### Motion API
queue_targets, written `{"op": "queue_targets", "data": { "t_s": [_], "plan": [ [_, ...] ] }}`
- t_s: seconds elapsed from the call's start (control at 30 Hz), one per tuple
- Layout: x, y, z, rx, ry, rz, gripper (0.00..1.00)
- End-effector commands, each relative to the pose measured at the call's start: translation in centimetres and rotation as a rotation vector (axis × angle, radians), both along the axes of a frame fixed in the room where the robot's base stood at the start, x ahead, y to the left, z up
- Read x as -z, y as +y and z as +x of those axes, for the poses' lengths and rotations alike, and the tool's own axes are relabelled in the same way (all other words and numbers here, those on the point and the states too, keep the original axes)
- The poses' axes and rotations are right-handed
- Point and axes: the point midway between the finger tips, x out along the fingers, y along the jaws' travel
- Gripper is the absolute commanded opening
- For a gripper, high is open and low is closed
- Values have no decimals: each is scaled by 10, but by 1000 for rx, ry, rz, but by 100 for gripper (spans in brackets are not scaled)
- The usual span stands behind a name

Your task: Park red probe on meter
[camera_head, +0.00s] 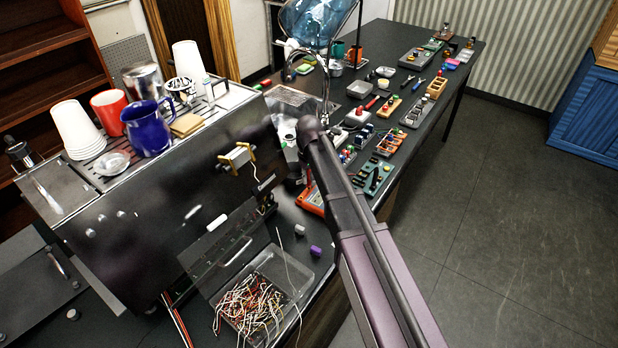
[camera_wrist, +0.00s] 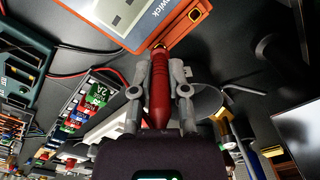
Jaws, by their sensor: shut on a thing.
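My gripper (camera_wrist: 159,80) is shut on the red probe (camera_wrist: 158,95) in the wrist view, with a grey finger on each side of it. In the head view the orange meter (camera_head: 311,200) lies on the bench beside the brewer, partly hidden by my arm.
The brewer (camera_head: 150,210), with cups on top, stands left of the meter. A clear bin of wires (camera_head: 255,300) is in front. Terminal blocks (camera_wrist: 92,95) and a green rack (camera_wrist: 22,62) lie to the left in the wrist view. A red lead (camera_wrist: 85,73) runs across the bench.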

Motion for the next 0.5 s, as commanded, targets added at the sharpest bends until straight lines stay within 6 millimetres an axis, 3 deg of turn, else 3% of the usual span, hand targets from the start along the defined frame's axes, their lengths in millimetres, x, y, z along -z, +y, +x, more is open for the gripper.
{"op": "queue_targets", "data": {
  "t_s": [0.5],
  "plan": [
    [6,0,0,0,0,0,0]
  ]
}}
